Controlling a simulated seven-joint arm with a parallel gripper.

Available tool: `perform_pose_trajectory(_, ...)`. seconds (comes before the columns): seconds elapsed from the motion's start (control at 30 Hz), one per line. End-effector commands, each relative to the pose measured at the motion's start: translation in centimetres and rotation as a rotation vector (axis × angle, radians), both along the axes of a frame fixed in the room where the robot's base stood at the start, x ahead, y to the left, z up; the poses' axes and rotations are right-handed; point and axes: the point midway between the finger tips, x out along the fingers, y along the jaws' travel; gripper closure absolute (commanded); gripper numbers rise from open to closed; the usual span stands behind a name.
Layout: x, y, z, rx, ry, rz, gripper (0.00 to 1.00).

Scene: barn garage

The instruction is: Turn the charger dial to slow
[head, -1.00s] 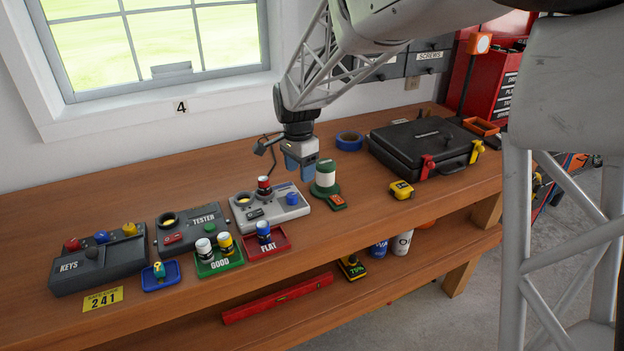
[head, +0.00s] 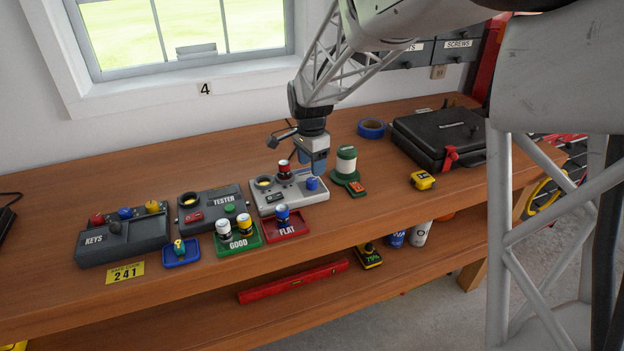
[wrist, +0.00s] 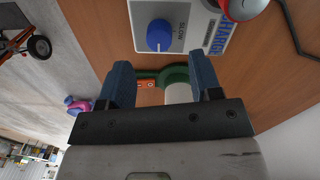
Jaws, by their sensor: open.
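The charger (head: 268,206) is a pale grey box on the bench. It carries a blue dial (head: 312,184) at its right end and a red-topped can (head: 285,168). My gripper (head: 320,169) is just above and behind the dial, pointing down. In the wrist view the dial (wrist: 160,36) lies ahead of my gripper (wrist: 162,70), whose blue fingers are apart with no dial between them. The word SLOW (wrist: 182,36) is printed beside the dial. A pale mark shows on the dial, but I cannot clearly read its setting.
A green-and-white spool-like object (head: 345,165) stands right of the charger, close to my gripper. The tester (head: 190,212), GOOD tray (head: 257,243) and FLAT tray (head: 303,230) stand left and in front. A yellow tape measure (head: 422,181) and black case (head: 430,135) are farther right.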

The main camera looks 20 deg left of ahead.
Motion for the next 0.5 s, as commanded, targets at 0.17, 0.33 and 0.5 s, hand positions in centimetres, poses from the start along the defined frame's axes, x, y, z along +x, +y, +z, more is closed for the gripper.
perform_pose_trajectory(0.17,-0.1,-0.1,-2.3,-0.001,0.002,0.000,0.42)
perform_pose_trajectory(0.33,-0.1,-0.1,-4.1,-0.001,0.001,0.000,0.42)
perform_pose_trajectory(0.5,-0.1,-0.2,-5.2,-0.001,0.001,0.000,0.42)
